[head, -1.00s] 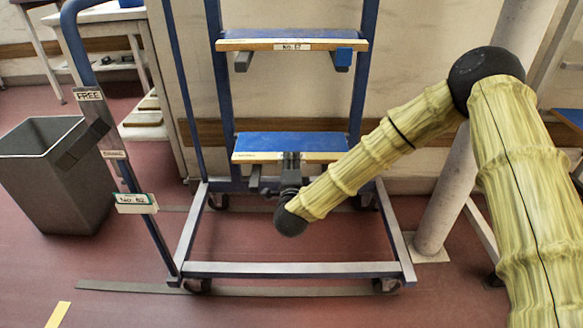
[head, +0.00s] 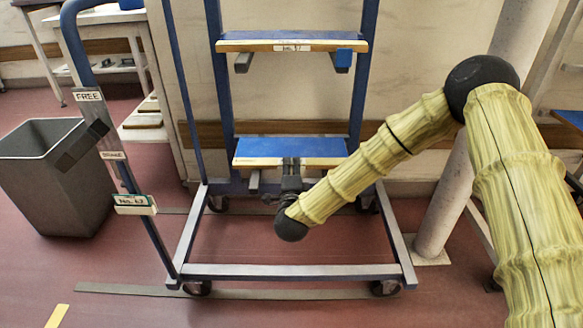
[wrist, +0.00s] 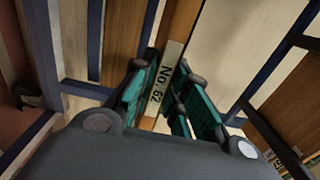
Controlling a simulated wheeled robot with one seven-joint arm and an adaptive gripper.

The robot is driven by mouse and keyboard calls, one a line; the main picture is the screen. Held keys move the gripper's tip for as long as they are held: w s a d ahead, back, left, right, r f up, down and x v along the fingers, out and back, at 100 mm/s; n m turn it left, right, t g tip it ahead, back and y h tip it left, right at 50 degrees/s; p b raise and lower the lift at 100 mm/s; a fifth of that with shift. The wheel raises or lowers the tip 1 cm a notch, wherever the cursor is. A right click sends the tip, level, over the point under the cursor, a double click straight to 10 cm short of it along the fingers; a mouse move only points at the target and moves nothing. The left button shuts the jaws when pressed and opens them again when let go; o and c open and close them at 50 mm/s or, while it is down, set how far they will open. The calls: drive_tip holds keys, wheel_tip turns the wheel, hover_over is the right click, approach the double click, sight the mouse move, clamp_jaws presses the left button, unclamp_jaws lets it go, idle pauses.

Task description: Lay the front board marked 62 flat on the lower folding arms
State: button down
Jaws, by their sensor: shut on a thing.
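The board marked 62 (head: 250,148) has a blue top and a wooden front edge. It lies about level at the lower tier of the blue rack in the head view. My gripper (head: 291,165) is shut on the middle of its front edge. In the wrist view the fingers (wrist: 160,92) sit on both sides of the label No. 62 (wrist: 168,77). A lower folding arm (head: 254,181) shows under the left part of the board; the other is mostly hidden by my gripper and arm. I cannot tell whether the board touches them.
An upper board (head: 270,46) labelled No. 17 sits on the upper arms. The rack's base frame (head: 290,271) stands on castors. A grey bin (head: 55,180) is at left, a post (head: 455,190) at right. A sign reading No. 62 (head: 135,204) is on the rack's left upright.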

drive_tip(key=shift+f, duration=0.45)
drive_tip(key=c, duration=1.3)
unclamp_jaws()
drive_tip(key=shift+f, duration=0.1)
drive_tip(key=shift+s, duration=0.1)
drive_tip(key=s, duration=1.2)
drive_tip(key=shift+f, duration=0.1)
drive_tip(key=shift+w, duration=0.1)
